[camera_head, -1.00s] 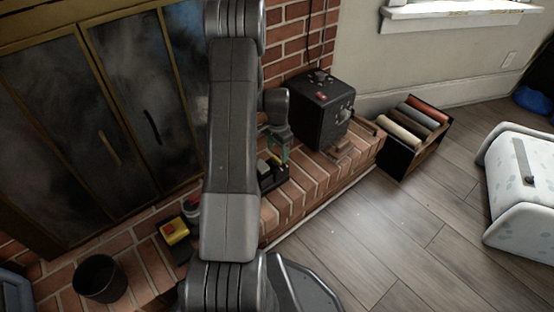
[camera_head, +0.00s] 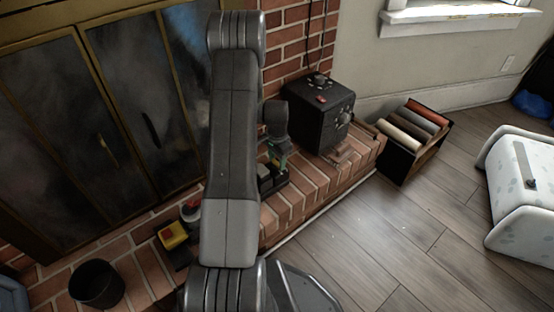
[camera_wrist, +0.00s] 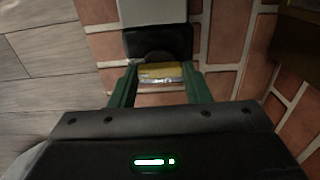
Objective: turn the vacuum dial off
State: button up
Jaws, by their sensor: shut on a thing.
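My gripper (camera_head: 281,157) points down over the brick hearth, beside a small black-and-grey device (camera_head: 268,184). In the wrist view its green fingers (camera_wrist: 160,82) are on either side of a small yellow-and-silver piece (camera_wrist: 160,74) and shut on it. A dark rounded part (camera_wrist: 158,57) lies just beyond that piece, against a black block and a pale grey box. A black box (camera_head: 312,117) with round knobs (camera_head: 345,117) on its front and a red switch on top stands behind, to the right. I cannot read any label that marks the vacuum dial.
A yellow box with a red button (camera_head: 173,235) and a black bucket (camera_head: 97,284) stand on the hearth at left. A crate of rolls (camera_head: 413,140) is at right, near a white patterned piece (camera_head: 520,190). The wooden floor (camera_head: 375,240) in front is clear.

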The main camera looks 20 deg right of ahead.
jog(key=shift+n, duration=0.3)
jog(key=n+p, duration=0.1)
jog(key=n, duration=0.3)
jog(key=n+p, duration=0.1)
jog(key=n, duration=0.3)
jog(key=shift+n, duration=0.4)
jog(key=n+p, duration=0.1)
jog(key=n, duration=0.3)
jog(key=shift+a+n, duration=0.1)
jog(key=shift+n, duration=2.1)
jog(key=o, duration=1)
